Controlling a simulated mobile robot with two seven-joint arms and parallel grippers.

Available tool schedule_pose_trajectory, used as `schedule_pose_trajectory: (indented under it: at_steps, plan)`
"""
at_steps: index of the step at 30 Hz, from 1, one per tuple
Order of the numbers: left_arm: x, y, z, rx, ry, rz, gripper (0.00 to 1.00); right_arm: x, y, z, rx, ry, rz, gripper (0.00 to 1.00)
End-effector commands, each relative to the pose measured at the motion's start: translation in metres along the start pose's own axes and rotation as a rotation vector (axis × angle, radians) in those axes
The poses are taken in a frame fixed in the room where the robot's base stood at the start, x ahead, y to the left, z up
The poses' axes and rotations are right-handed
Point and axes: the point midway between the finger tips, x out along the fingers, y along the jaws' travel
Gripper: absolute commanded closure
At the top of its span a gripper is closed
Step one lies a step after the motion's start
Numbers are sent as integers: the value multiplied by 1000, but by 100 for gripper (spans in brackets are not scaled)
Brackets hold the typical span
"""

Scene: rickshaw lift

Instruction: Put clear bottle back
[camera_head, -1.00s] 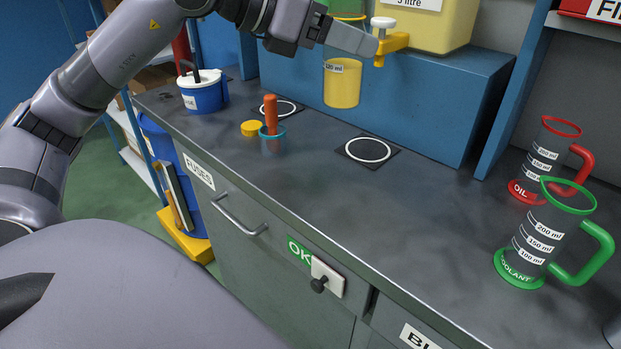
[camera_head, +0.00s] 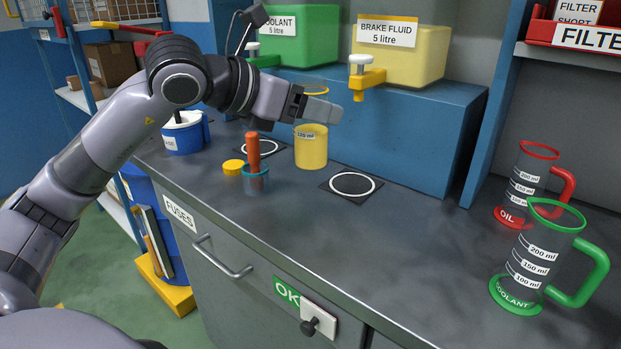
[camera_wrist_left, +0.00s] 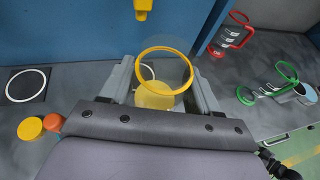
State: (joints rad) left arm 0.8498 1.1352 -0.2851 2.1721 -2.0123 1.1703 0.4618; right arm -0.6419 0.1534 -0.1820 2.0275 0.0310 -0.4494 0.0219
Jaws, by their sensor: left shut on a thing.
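The clear bottle (camera_head: 311,150) has a yellow rim, measuring labels and yellow liquid in its lower part. My left gripper (camera_head: 322,109) is shut on it near its upper part, and the bottle hangs upright below the fingers. In the left wrist view the bottle (camera_wrist_left: 155,97) stands between the two fingers. Its base is close to the counter top, between two white-ringed pads, the left pad (camera_head: 272,150) and the right pad (camera_head: 352,186). I cannot tell whether the base touches the counter. My right gripper is not in view.
A yellow brake fluid tank (camera_head: 401,60) with a tap and a green coolant tank (camera_head: 300,42) stand on the blue shelf behind. A small cup with an orange-handled tool (camera_head: 256,180) and a yellow cap (camera_head: 233,167) are left. Coolant (camera_head: 540,255) and oil (camera_head: 528,180) jugs stand right.

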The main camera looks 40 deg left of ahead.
Motion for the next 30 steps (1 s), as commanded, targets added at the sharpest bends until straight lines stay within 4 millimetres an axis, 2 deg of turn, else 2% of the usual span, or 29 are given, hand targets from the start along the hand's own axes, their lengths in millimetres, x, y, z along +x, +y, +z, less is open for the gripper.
schedule_pose_trajectory:
  at_steps: [1,3,9,14,23,30]
  plan:
    - [6,0,-14,0,4,1,80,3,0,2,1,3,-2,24]
    - [11,0,-27,0,5,0,80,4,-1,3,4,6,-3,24]
    - [22,0,-54,1,1,0,80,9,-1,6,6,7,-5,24]
    - [26,0,-62,1,-2,0,80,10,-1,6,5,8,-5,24]
    - [38,0,-94,1,1,0,80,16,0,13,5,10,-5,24]
    - [40,0,-96,1,-2,-1,80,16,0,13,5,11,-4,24]
